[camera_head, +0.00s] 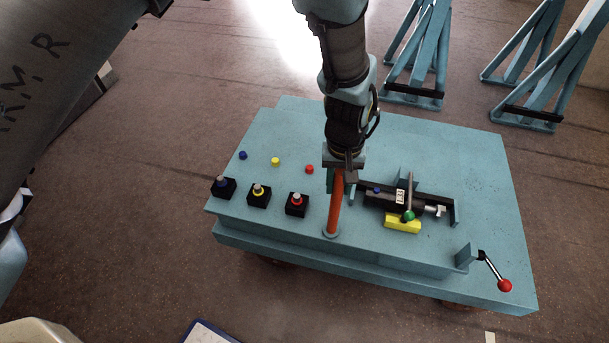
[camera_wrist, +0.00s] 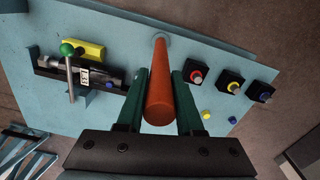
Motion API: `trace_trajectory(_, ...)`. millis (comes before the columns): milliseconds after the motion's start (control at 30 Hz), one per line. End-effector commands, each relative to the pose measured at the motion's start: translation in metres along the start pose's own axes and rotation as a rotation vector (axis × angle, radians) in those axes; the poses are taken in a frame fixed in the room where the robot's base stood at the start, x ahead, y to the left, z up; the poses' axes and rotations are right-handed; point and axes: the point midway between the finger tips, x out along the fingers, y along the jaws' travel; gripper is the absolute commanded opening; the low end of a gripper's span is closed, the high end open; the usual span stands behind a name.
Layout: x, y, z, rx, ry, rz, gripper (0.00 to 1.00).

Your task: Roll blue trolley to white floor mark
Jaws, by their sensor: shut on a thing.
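The blue trolley (camera_head: 300,125) stands on the brown floor, its flat top filling the middle of the head view. It also fills much of the wrist view (camera_wrist: 120,25). An upright orange post (camera_head: 335,210) rises from a round base near the trolley's front edge. My gripper (camera_head: 341,172) is shut on the upper part of this post. In the wrist view my green fingers (camera_wrist: 160,78) lie on both sides of the orange post (camera_wrist: 160,90). A small pale patch (camera_head: 490,337) on the floor at the bottom edge may be part of the white mark.
On the trolley are three black sockets (camera_head: 259,196) with coloured rings, a black cylinder unit (camera_head: 400,200) with a green-knobbed lever, and a red-knobbed lever (camera_head: 505,285). Blue stands (camera_head: 420,55) are behind. A blue-edged white panel (camera_head: 208,333) shows at the bottom. Floor left is open.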

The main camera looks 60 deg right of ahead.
Motion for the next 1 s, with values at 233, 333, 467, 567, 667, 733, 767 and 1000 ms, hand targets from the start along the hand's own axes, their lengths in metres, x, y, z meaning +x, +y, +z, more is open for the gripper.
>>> trace_trajectory(233,0.002,0.022,0.003,-0.008,0.000,-0.013,0.00)
trace_trajectory(333,0.002,0.028,0.004,-0.009,-0.001,-0.014,0.00)
trace_trajectory(467,0.002,0.033,0.005,-0.007,0.000,-0.012,0.00)
trace_trajectory(567,0.001,0.035,0.005,-0.006,0.001,-0.010,0.00)
trace_trajectory(667,0.001,0.036,0.005,-0.005,0.002,-0.008,0.00)
trace_trajectory(733,0.001,0.036,0.005,-0.005,0.002,-0.007,0.00)
trace_trajectory(767,0.001,0.036,0.005,-0.004,0.003,-0.007,0.00)
trace_trajectory(1000,0.001,0.035,0.005,-0.006,0.002,-0.008,0.57)
